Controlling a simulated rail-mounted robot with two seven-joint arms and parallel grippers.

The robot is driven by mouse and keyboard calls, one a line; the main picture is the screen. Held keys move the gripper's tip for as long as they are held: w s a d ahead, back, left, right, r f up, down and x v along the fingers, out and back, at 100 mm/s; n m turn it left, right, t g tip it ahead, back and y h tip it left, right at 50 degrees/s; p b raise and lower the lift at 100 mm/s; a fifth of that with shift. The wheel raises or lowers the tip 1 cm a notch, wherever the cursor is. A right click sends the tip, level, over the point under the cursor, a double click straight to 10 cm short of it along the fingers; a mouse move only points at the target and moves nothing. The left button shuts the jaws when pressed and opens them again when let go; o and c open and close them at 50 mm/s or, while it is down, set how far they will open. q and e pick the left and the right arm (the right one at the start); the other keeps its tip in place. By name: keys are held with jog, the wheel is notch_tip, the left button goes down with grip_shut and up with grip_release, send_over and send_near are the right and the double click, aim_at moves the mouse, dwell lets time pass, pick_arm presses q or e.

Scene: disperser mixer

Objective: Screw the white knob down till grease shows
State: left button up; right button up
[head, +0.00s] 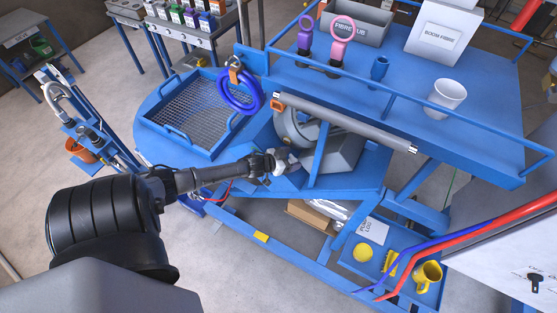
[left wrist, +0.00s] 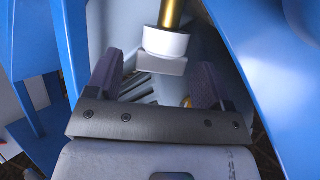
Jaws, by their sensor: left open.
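The white knob (left wrist: 165,42) shows in the left wrist view as a round white collar with a flat grey-white block at its near end. A brass-coloured stem (left wrist: 171,12) runs into its far side. My left gripper (left wrist: 156,68) is open, with its two dark padded fingers on either side of the block. A gap shows between the block and each finger. In the head view my left gripper (head: 287,161) is at the grey machine body under the blue table, and I cannot make out the knob clearly there. No grease is visible. My right gripper is not in view.
Blue frame panels stand close on both sides in the left wrist view. In the head view, a mesh tray (head: 207,112) lies left of the machine (head: 342,150), with a blue ring (head: 238,97) beside it. A grey roller (head: 345,122) runs above. A white cup (head: 447,96) stands on the upper table.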

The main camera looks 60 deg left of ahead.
pick_arm(q)
jog(key=v, duration=1.3)
jog(key=shift+s+p, duration=0.2)
jog(key=shift+p, duration=0.1)
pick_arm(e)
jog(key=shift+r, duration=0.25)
